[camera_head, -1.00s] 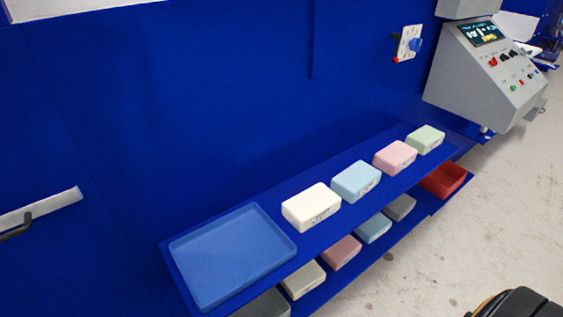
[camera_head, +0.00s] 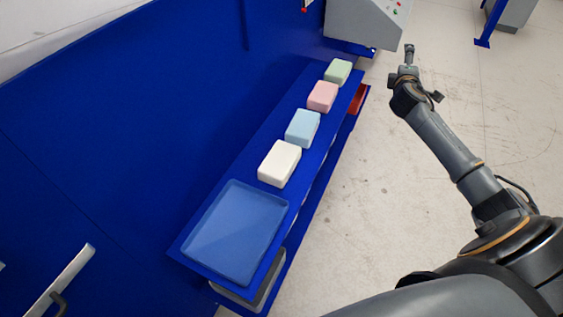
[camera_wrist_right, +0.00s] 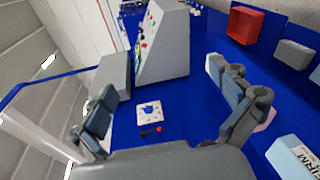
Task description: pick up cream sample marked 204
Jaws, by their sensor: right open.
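A cream-white block (camera_head: 279,163) lies on the upper blue shelf, beside the blue tray; no 204 marking is readable on it. My right arm reaches in from the right in the head view, with its gripper (camera_head: 408,58) out over the floor, well apart from the cream block. In the right wrist view the right gripper (camera_wrist_right: 162,85) is open, with nothing held between its fingers. The cream block is not seen in that view. My left gripper is not in view.
The upper shelf also holds a blue tray (camera_head: 236,230), a light blue block (camera_head: 302,128), a pink block (camera_head: 322,96) and a green block (camera_head: 338,71). A red bin (camera_wrist_right: 245,25) sits lower. A grey control console (camera_wrist_right: 162,45) stands beyond. The floor on the right is open.

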